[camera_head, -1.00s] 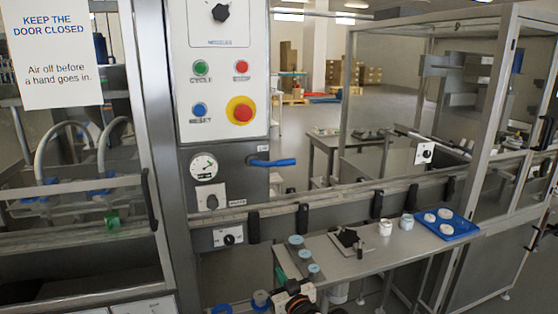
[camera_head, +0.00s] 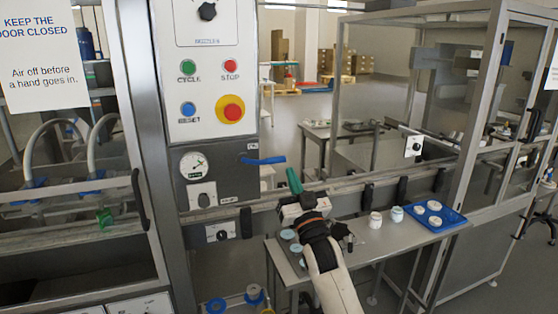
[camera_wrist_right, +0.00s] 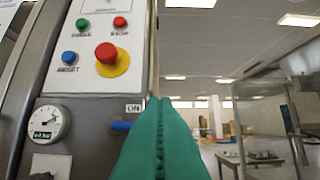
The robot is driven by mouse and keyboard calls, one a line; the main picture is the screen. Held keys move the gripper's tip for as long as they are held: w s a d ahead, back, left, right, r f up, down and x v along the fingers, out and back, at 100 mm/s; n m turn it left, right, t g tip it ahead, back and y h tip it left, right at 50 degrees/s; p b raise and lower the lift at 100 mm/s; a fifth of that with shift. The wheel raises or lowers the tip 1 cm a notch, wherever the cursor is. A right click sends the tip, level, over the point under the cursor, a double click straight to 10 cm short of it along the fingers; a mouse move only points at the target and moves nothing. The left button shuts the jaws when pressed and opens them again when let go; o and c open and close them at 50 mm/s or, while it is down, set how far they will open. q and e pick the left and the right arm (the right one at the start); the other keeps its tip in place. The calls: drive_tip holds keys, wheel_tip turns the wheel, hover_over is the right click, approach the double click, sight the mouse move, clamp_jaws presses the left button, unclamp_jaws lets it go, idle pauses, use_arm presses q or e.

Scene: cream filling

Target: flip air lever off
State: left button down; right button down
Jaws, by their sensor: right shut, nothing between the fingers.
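The air lever (camera_head: 264,160) is a blue handle on the grey panel below the white button panel. It points level to the right in the head view. In the right wrist view the lever (camera_wrist_right: 121,126) shows just left of my fingers, partly hidden by them. My right gripper (camera_head: 294,180), with green fingers, is shut and empty. It is below and to the right of the lever in the head view, apart from it. The green fingers (camera_wrist_right: 160,135) fill the lower middle of the wrist view. My left gripper is not in view.
A pressure gauge (camera_head: 194,166) sits left of the lever. The red stop button (camera_head: 230,109) is above it. A side table (camera_head: 375,245) holds white jars and a blue tray (camera_head: 447,219). A rail (camera_head: 340,188) runs behind my right gripper.

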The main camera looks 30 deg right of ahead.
drive_tip(key=p+x, duration=0.4)
drive_tip(key=x, duration=0.6)
drive_tip(key=shift+w+f+p, duration=0.2)
drive_tip(key=shift+f+p, duration=0.05)
drive_tip(key=shift+f, duration=0.75)
drive_tip(key=shift+w+f+p, duration=0.2)
drive_tip(key=shift+f+p, duration=0.05)
drive_tip(key=shift+f, duration=0.75)
drive_tip(key=shift+d, duration=0.15)
